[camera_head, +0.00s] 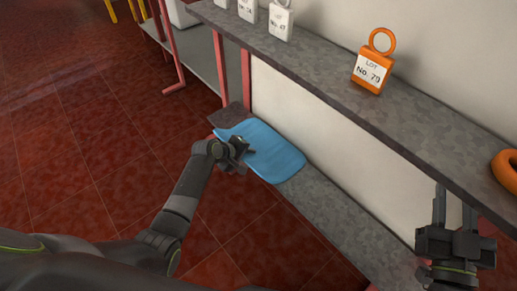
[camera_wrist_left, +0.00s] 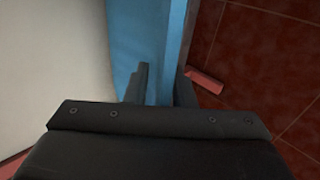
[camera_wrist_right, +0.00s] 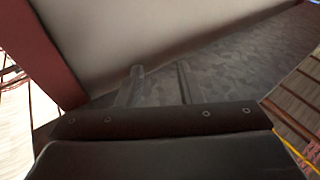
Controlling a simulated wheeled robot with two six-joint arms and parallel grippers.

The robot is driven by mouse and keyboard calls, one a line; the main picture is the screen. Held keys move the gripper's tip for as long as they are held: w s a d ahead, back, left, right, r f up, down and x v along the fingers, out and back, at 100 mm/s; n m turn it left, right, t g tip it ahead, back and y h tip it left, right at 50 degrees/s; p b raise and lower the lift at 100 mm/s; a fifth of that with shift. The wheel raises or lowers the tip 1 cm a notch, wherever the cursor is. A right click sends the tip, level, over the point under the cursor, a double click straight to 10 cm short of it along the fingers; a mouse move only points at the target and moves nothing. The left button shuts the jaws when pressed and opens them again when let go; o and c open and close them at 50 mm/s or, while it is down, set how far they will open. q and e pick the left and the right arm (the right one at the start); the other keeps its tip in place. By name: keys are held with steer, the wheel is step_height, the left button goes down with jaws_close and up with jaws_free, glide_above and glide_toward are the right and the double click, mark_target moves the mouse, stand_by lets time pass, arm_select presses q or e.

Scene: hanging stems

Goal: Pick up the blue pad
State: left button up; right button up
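The blue pad (camera_head: 272,150) lies flat on the low grey shelf, its near edge jutting over the floor side. In the left wrist view the pad (camera_wrist_left: 133,35) runs up the middle, its lighter side edge to the right. My left gripper (camera_head: 250,153) is at the pad's near edge. In the left wrist view its fingers (camera_wrist_left: 163,85) stand apart, one over the pad's face and one past its edge, partly hidden. I see no clear grip. My right gripper (camera_head: 455,205) is open and empty by the upper shelf; its parted fingers show in the right wrist view (camera_wrist_right: 160,85).
The upper grey shelf (camera_head: 335,75) overhangs the low shelf (camera_head: 335,215). An orange tag (camera_head: 371,75), white tags (camera_head: 281,20) and an orange ring (camera_head: 507,170) are on it. Red posts (camera_head: 246,80) stand behind the pad.

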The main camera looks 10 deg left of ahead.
arm_select(q)
jaws_close()
